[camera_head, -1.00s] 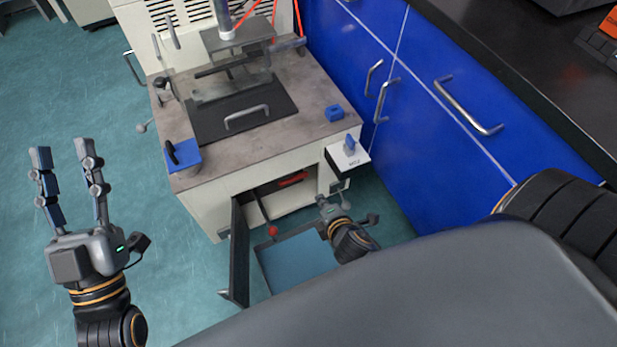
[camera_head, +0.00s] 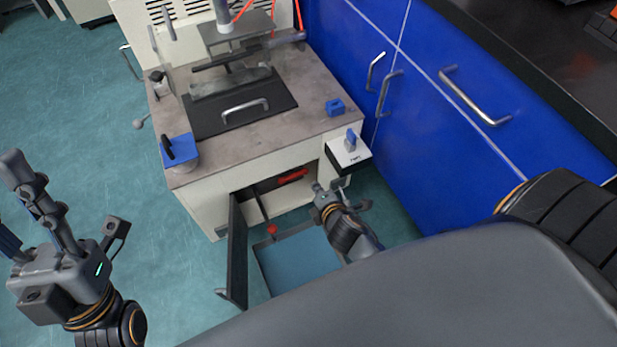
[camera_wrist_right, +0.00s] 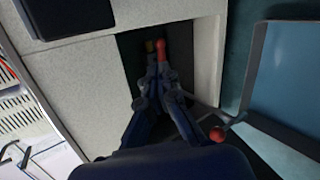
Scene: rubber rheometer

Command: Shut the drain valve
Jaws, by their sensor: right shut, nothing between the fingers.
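A red lever handle (camera_head: 292,176), apparently the drain valve's, shows inside the open lower compartment of the machine. In the right wrist view the red handle (camera_wrist_right: 161,50) is at the fingertips, with a small brass-coloured part (camera_wrist_right: 150,46) beside it. My right gripper (camera_head: 318,189) is shut and empty at the compartment's right side; in the wrist view its fingers (camera_wrist_right: 157,68) point into the dark opening. I cannot tell whether they touch the handle. My left gripper (camera_head: 12,200) is open and empty at the left, partly cut off by the frame edge.
The compartment's dark door (camera_head: 237,255) stands open. A blue-bottomed tray (camera_head: 298,262) lies in front of the opening, and a red ball knob (camera_head: 272,229) is near its back edge. A white control box (camera_head: 348,153) overhangs my right gripper. Blue cabinets (camera_head: 440,150) close off the right.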

